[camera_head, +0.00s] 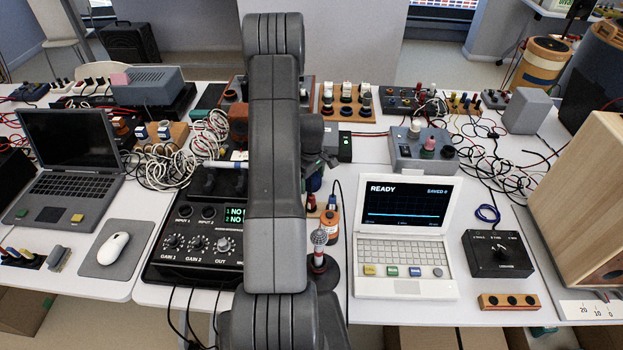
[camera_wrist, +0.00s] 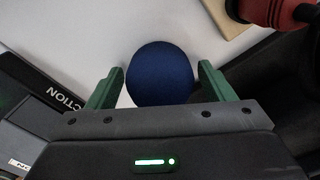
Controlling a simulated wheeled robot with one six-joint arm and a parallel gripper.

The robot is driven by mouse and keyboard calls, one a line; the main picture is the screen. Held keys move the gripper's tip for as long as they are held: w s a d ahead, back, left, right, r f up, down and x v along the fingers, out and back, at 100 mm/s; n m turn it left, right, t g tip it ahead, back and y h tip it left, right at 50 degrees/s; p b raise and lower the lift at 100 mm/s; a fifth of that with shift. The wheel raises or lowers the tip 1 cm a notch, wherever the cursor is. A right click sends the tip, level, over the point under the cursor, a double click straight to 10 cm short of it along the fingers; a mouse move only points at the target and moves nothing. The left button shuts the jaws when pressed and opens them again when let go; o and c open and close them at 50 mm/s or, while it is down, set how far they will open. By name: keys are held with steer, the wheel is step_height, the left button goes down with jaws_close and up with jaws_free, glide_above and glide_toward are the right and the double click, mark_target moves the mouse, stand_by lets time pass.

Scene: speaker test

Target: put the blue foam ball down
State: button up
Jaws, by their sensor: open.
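The blue foam ball (camera_wrist: 160,72) is a dark blue round shape in the middle of the wrist view. It lies between the two green fingers of my gripper (camera_wrist: 161,84), which is open. Narrow gaps seem to show between the ball and the fingers. The ball appears against a white table top (camera_wrist: 70,35); I cannot tell for sure that it rests on it. Its near side is hidden by the gripper body. In the head view my arm covers the middle of the table, and I cannot make out the ball or the fingertips clearly.
Black equipment lies at both sides of the gripper, with a red object (camera_wrist: 290,12) at upper right. On the table are an audio mixer (camera_head: 192,243), a microphone on a stand (camera_head: 319,250), a white laptop (camera_head: 407,240), a grey laptop (camera_head: 68,165) and tangled cables (camera_head: 172,165).

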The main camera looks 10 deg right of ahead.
step_height(320, 180, up, 12)
steer(key=shift+r+b, duration=0.1)
steer(key=shift+b, duration=1.1)
